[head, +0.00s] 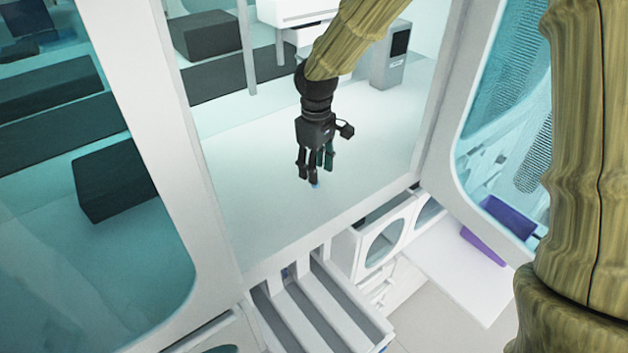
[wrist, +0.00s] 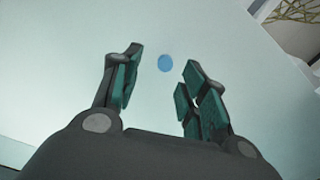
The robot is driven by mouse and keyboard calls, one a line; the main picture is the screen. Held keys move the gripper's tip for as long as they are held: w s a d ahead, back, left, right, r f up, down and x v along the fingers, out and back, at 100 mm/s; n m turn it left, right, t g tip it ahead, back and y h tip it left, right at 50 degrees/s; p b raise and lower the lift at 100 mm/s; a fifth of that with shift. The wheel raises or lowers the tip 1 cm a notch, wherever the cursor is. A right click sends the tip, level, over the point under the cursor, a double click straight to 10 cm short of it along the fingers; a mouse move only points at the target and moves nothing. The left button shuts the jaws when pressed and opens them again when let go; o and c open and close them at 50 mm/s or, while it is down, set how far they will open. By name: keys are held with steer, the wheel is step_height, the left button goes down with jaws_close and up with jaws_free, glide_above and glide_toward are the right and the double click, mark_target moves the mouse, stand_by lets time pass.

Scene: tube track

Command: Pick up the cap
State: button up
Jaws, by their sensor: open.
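The cap is a small blue disc (wrist: 165,63) lying on the pale work surface in the wrist view. In the head view only a small blue bit of the cap (head: 315,185) shows just below my fingertips. My gripper (head: 315,176) points down over the surface. In the wrist view my gripper (wrist: 160,75) is open, with its two green-padded fingers spread on either side. The cap lies between and slightly beyond the fingertips, and nothing is held. The exact height of the fingers above the cap is hard to tell.
The pale work surface (head: 250,200) is clear around the cap. White framed glass panels (head: 95,190) stand at left and right. A grey device (head: 391,55) and a white machine (head: 290,12) stand at the back. A purple bin (head: 485,245) is at the lower right, outside the surface.

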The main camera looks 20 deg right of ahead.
steer(key=shift+w+a+f+p, duration=0.1)
steer(key=shift+w+f+p, duration=0.2)
steer(key=shift+w, duration=0.05)
steer(key=shift+f+p, duration=0.25)
steer(key=shift+p, duration=0.05)
steer(key=shift+s+f+p, duration=0.25)
steer(key=shift+s+f, duration=0.05)
steer(key=shift+s, duration=0.4)
steer(key=shift+s+f+p, duration=0.25)
steer(key=shift+s+f, duration=0.05)
steer(key=shift+s, duration=0.35)
steer(key=shift+w+a+f, duration=0.1)
steer(key=shift+w+f, duration=0.65)
steer(key=shift+w, duration=0.3)
steer(key=shift+s+r, duration=0.35)
steer(key=shift+s, duration=0.25)
steer(key=c, duration=0.6)
steer(key=shift+c, duration=0.7)
steer(key=shift+w+f, duration=0.15)
steer(key=shift+w, duration=0.15)
steer(key=shift+s, duration=0.1)
